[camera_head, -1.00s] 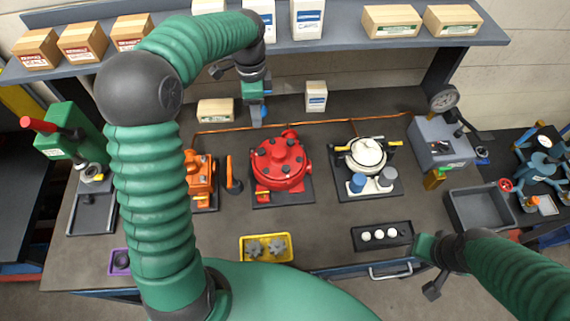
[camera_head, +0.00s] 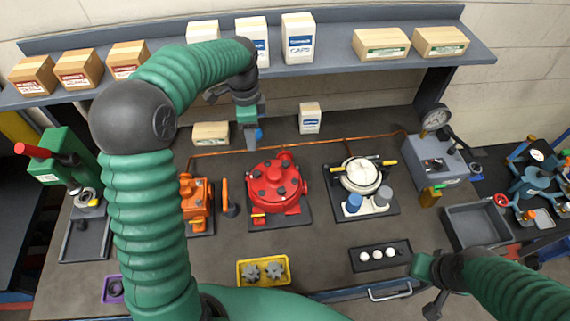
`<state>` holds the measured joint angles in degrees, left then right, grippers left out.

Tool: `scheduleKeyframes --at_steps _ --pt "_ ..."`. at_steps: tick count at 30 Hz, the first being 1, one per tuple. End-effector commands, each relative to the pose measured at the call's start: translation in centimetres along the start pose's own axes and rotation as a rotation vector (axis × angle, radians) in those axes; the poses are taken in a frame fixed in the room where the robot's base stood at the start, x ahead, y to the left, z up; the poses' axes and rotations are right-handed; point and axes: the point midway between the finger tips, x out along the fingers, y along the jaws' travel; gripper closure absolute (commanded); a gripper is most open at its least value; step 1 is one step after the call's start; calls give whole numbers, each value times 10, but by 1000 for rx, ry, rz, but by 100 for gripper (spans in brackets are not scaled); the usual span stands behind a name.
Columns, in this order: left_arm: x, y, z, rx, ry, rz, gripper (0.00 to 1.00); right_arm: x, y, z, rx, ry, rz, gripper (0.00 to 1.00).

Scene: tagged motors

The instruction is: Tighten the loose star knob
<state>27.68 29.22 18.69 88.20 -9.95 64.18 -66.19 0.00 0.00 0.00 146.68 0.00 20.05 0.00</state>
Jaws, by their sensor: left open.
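A red round motor unit (camera_head: 276,187) with several dark knobs on its top sits on a dark plate at the middle of the bench. I cannot tell which knob is loose. Two grey star-shaped knobs (camera_head: 262,271) lie in a yellow tray (camera_head: 243,284) at the front. My left gripper (camera_head: 253,137) points down behind the red unit, open and empty, apart from it.
An orange machine (camera_head: 197,205) stands left of the red unit, and a white round unit (camera_head: 361,177) with blue and grey cylinders stands right. A black tray (camera_head: 361,265) holds white balls. A grey gauge box (camera_head: 433,162) and grey bin (camera_head: 476,226) stand right. A shelf with boxes (camera_head: 297,38) runs behind.

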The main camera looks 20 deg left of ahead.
Motion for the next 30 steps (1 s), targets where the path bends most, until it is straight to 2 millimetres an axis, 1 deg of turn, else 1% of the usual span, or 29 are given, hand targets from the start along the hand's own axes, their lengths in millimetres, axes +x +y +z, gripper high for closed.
scheduleKeyframes --at_steps 20,23,26,27,29,30 --pt "0 0 0 0 0 0 53 0 0 0 0 0 0 64" --pt "6 5 -3 -17 -1 -4 53 4 0 1 0 0 0 64" --pt "34 31 -16 -124 0 -29 53 22 0 5 0 0 0 64" --pt "51 48 -22 -203 6 -46 53 32 0 7 0 0 0 64" --pt "77 78 -28 -346 28 -76 53 47 0 11 0 0 0 64" --pt "94 99 -30 -452 49 -94 53 57 0 14 0 -1 0 64"
